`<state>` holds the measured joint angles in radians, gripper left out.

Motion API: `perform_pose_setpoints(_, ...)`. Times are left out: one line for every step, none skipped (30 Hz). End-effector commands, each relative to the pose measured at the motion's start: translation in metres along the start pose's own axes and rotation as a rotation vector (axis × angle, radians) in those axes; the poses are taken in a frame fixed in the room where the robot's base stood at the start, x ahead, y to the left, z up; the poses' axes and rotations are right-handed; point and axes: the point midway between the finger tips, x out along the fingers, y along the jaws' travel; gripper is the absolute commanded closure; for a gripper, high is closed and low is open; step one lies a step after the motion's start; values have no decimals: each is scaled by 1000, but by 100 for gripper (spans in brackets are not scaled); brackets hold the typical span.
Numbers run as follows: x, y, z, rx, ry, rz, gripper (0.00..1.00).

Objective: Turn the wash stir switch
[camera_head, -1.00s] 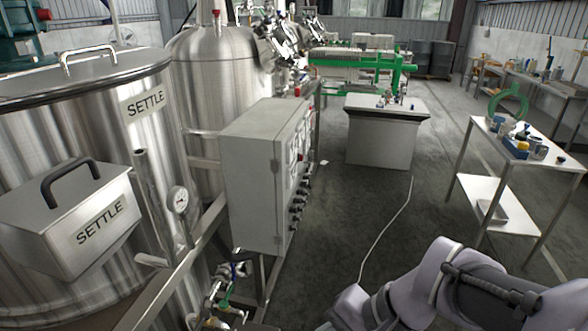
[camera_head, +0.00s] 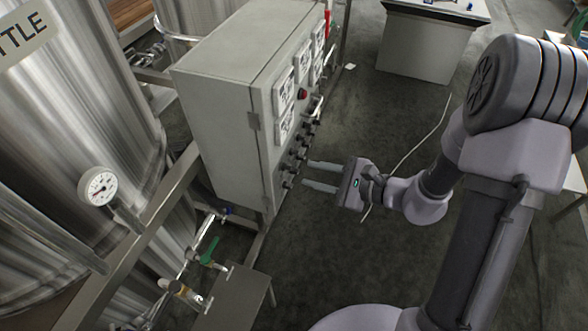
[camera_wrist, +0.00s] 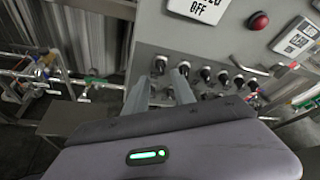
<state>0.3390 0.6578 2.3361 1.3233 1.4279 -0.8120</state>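A grey control cabinet (camera_head: 225,110) stands left of centre in the head view. Its front has several dark rotary switches (camera_head: 300,152) in a row low down, which also show in the wrist view (camera_wrist: 206,75). Their labels are too small to read, so I cannot tell which is the wash stir switch. My gripper (camera_head: 307,174) points at the near end of the row. Its two fingers are apart with nothing seen between them; in the wrist view the fingertips (camera_wrist: 165,78) are close to the nearest knobs. I cannot tell whether they touch.
Above the switches are white display panels (camera_head: 284,90) and a red button (camera_head: 302,94). Steel tanks (camera_head: 75,90) with a gauge (camera_head: 97,187) stand left. Pipes with a green valve (camera_head: 208,254) lie below. A white-topped bench (camera_head: 425,45) stands behind. The floor right of the cabinet is mostly clear.

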Motion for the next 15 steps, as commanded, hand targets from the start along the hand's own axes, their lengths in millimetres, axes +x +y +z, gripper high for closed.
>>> perform_pose_setpoints(16, 3, -1, -2, -3, 5, 69)
perform_pose_setpoints(23, 2, -1, -3, -3, 5, 69)
perform_pose_setpoints(32, 2, -1, -3, -2, 5, 69)
perform_pose_setpoints(39, 2, -1, -4, -2, 5, 69)
perform_pose_setpoints(44, 2, 0, -3, -2, 4, 69)
perform_pose_setpoints(50, 2, 0, -2, -2, 3, 69)
perform_pose_setpoints(54, 1, 0, -2, -1, 3, 69)
perform_pose_setpoints(57, 1, 0, -1, -1, 3, 69)
perform_pose_setpoints(61, 1, 0, -1, -1, 2, 69)
perform_pose_setpoints(63, 0, 0, -1, -1, 2, 69)
perform_pose_setpoints(65, 0, 0, -2, 0, 1, 69)
perform_pose_setpoints(66, 0, 0, -2, 0, 1, 69)
perform_pose_setpoints(67, 0, 0, -2, 0, 1, 69)
perform_pose_setpoints(68, 0, 1, -2, 0, 1, 69)
perform_pose_setpoints(68, 0, 1, -2, 0, 1, 69)
